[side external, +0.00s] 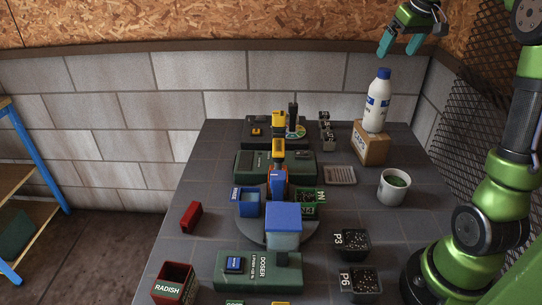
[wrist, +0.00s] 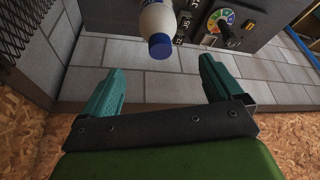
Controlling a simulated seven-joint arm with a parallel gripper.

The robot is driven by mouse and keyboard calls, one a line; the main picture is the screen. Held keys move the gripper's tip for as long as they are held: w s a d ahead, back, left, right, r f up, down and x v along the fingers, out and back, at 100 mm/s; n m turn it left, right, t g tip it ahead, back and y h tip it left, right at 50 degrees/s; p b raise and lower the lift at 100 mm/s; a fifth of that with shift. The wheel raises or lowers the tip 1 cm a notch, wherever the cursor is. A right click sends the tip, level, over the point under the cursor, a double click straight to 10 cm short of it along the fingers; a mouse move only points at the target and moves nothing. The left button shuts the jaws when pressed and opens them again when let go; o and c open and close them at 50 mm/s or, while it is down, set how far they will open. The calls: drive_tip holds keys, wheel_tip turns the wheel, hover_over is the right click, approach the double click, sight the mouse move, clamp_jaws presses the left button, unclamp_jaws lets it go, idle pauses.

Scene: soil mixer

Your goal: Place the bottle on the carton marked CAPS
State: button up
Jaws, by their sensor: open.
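The bottle (side external: 377,101) is white with a blue cap and a blue label. It stands upright on top of a brown cardboard carton (side external: 371,147) at the back right of the table. The carton has dark lettering on its front, too small to read surely. My gripper (side external: 400,46) is open and empty, above and slightly right of the bottle, apart from it. In the wrist view the bottle (wrist: 158,25) shows cap towards me, beyond the teal fingers of my gripper (wrist: 158,88). The carton is not clearly visible in the wrist view.
A round turntable with blue and green bins (side external: 249,202) and a blue-lidded hopper (side external: 283,225) fill the middle. A dial panel (wrist: 222,22) lies beyond. Mesh and walls border the table.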

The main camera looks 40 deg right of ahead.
drive_tip(key=s+a+f+t+y, duration=0.1)
drive_tip(key=s+a, duration=0.1)
drive_tip(key=a, duration=0.9)
drive_tip(key=s+a+f+t+y, duration=0.1)
drive_tip(key=a, duration=1)
drive_tip(key=s+a+f+t+y, duration=0.1)
drive_tip(key=s+a+f, duration=0.6)
drive_tip(key=a, duration=0.3)
drive_tip(key=shift+s+a+y, duration=0.2)
drive_tip(key=shift+s+y, duration=0.15)
drive_tip(key=shift+y, duration=0.05)
